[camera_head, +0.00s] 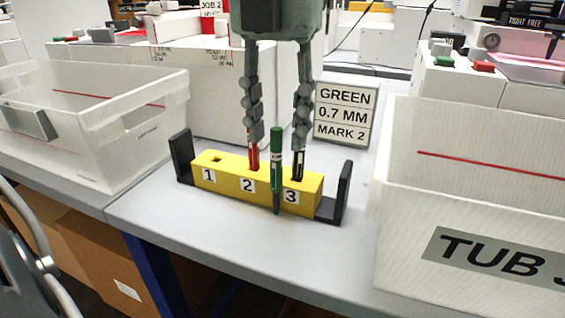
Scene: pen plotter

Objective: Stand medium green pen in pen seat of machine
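A green pen (276,170) is upright, overlapping the front of a yellow pen block (225,178) between its numbers 2 and 3; I cannot tell whether its tip touches the table. My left gripper (277,140) comes down from above with its fingers open, one on each side of the green pen's top, with gaps showing. A red pen (253,160) stands at hole 2 and a black pen (298,166) at hole 3, their upper parts behind the fingers. Hole 1 is empty. My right gripper is not in view. I cannot make out the pen seat.
A sign (342,113) reading GREEN 0.7 MM MARK 2 stands behind the block. White tubs flank it, left (95,120) and right (480,150). Black end brackets (343,195) rise at the block's ends. Bare table (270,255) lies in front. Part of a machine (515,60) shows top right.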

